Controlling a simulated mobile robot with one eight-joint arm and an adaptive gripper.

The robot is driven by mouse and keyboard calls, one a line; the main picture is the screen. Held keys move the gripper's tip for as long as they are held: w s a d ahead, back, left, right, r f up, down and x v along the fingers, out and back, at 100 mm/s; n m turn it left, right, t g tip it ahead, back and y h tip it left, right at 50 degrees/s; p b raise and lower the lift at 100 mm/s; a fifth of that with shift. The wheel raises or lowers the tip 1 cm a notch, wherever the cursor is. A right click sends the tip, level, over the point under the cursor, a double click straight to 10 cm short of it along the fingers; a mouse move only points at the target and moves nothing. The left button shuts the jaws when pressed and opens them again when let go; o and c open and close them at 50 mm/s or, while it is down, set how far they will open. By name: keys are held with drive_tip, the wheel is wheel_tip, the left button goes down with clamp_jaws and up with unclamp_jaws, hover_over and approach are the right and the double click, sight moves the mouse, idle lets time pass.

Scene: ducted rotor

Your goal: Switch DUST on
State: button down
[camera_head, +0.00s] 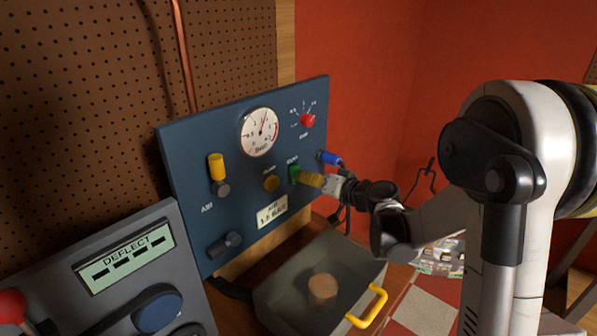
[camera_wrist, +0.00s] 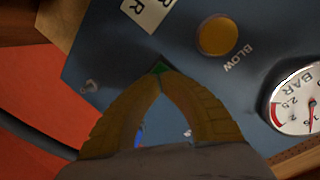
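A green switch (camera_head: 294,174) sits on the blue control panel, with a small white label above it that is too blurred to read surely. My gripper (camera_head: 303,178) has its yellow-brown fingers right at this switch, from the right. In the wrist view the fingers arch together and their tips (camera_wrist: 158,74) meet in front of the green switch (camera_wrist: 161,67). The tips look shut and seem to touch the switch or sit very near it. They hide most of it, so its on or off position cannot be told.
The blue panel (camera_head: 190,150) also carries a yellow BLOW button (camera_head: 271,183), a pressure gauge (camera_head: 259,132), a red knob (camera_head: 307,120), a blue fitting (camera_head: 329,158) and a yellow lever (camera_head: 216,166). Below stand a clear-lidded box with a yellow handle (camera_head: 368,307) and a grey DEFLECT unit (camera_head: 60,262).

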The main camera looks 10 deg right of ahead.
drive_tip(key=shift+s+d+f+b, duration=0.35)
drive_tip(key=shift+s+d, duration=0.1)
drive_tip(key=shift+s, duration=0.15)
drive_tip(key=s+d, duration=0.1)
drive_tip(key=s+f+b, duration=0.1)
drive_tip(key=s+d+f+b, duration=0.1)
drive_tip(key=shift+s+d, duration=0.3)
drive_tip(key=shift+s, duration=0.05)
idle(0.3)
drive_tip(key=s+a+n+g+h, duration=0.15)
drive_tip(key=s+a+g, duration=0.35)
drive_tip(key=s, duration=0.7)
drive_tip(key=s+d+f+h, duration=0.1)
drive_tip(key=s+d+h, duration=0.1)
drive_tip(key=s, duration=0.6)
drive_tip(key=s+d+f+g+h, duration=0.1)
drive_tip(key=s+h, duration=0.3)
drive_tip(key=s, duration=0.4)
drive_tip(key=shift+s+d+h+b, duration=0.35)
drive_tip(key=shift+s+d+b, duration=0.05)
